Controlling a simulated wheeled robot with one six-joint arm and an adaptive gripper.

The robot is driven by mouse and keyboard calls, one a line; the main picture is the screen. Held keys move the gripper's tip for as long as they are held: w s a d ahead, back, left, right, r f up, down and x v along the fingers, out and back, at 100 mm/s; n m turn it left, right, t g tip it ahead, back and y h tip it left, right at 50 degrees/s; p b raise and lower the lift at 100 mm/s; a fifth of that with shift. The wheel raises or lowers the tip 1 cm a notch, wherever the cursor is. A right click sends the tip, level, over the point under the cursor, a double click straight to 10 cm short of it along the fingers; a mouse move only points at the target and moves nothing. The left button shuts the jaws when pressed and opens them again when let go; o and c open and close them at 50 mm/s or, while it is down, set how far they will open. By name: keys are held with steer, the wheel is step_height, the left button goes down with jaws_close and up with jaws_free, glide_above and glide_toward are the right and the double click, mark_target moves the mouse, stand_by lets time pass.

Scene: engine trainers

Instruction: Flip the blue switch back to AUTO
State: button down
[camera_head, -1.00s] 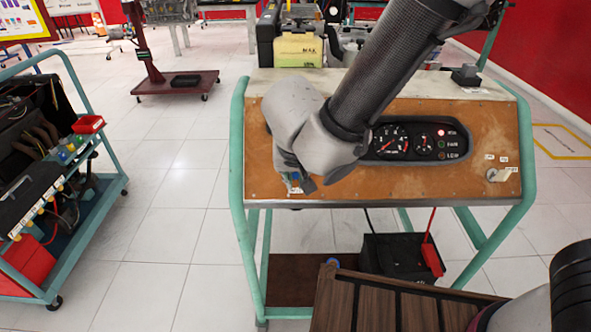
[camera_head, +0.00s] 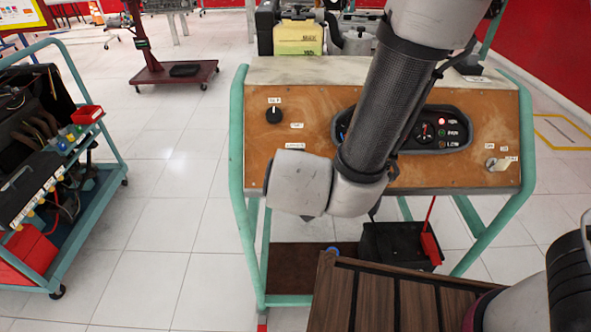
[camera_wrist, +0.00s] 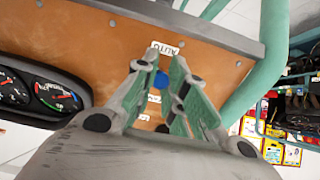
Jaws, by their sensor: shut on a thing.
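The blue switch (camera_wrist: 160,80) shows in the wrist view as a small blue knob on the brown panel (camera_wrist: 110,45). A white AUTO label (camera_wrist: 163,48) is just beyond it, near the panel's edge. My gripper (camera_wrist: 166,60) has its two green-padded fingers on either side of the switch and is shut on it. A second label (camera_wrist: 156,98), partly covered, shows between the fingers. In the head view my wrist hides the switch and gripper in front of the panel (camera_head: 480,115).
A black knob (camera_head: 273,115) sits at the panel's upper left, gauges (camera_head: 425,130) at its centre and a key switch (camera_head: 492,163) at its right. Teal rails (camera_head: 237,150) flank the panel. A teal cart (camera_head: 118,165) stands left, with clear floor between.

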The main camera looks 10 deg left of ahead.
steer(key=shift+f, duration=0.1)
steer(key=c, duration=1.4)
jaws_free()
step_height(320, 180, up, 10)
steer(key=shift+r, duration=0.1)
